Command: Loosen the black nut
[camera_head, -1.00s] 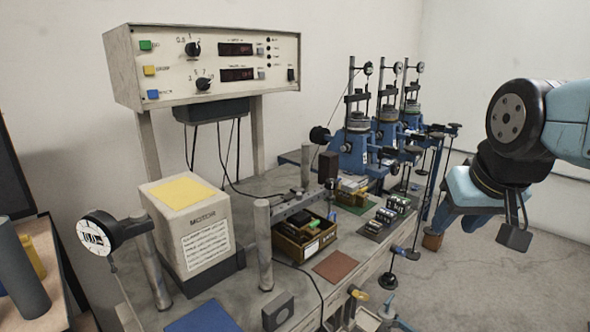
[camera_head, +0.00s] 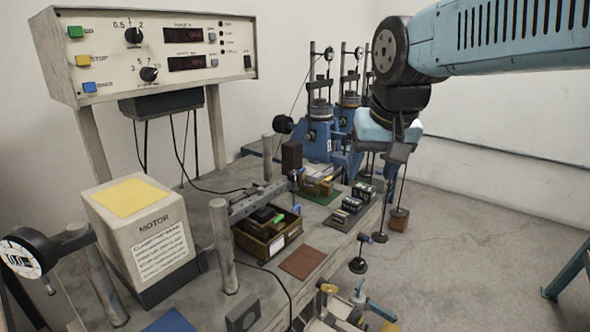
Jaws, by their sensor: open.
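I cannot tell for certain which part is the black nut. A black round knob (camera_head: 284,124) sticks out at the left of the nearest blue lever frame (camera_head: 318,140). Black discs (camera_head: 358,265) hang on rods past the bench's right edge. My gripper (camera_head: 400,153) is open, with nothing seen in it. It points down in front of the lever frames, at the right of the bench. My wrist and forearm hide part of the rear lever frames.
The grey bench (camera_head: 262,285) holds a motor box (camera_head: 165,235), a wooden tool tray (camera_head: 262,252), a brown mat (camera_head: 303,263) and small weights (camera_head: 352,203). A control panel (camera_head: 150,55) stands at the back left. The floor (camera_head: 480,225) at right is mostly clear.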

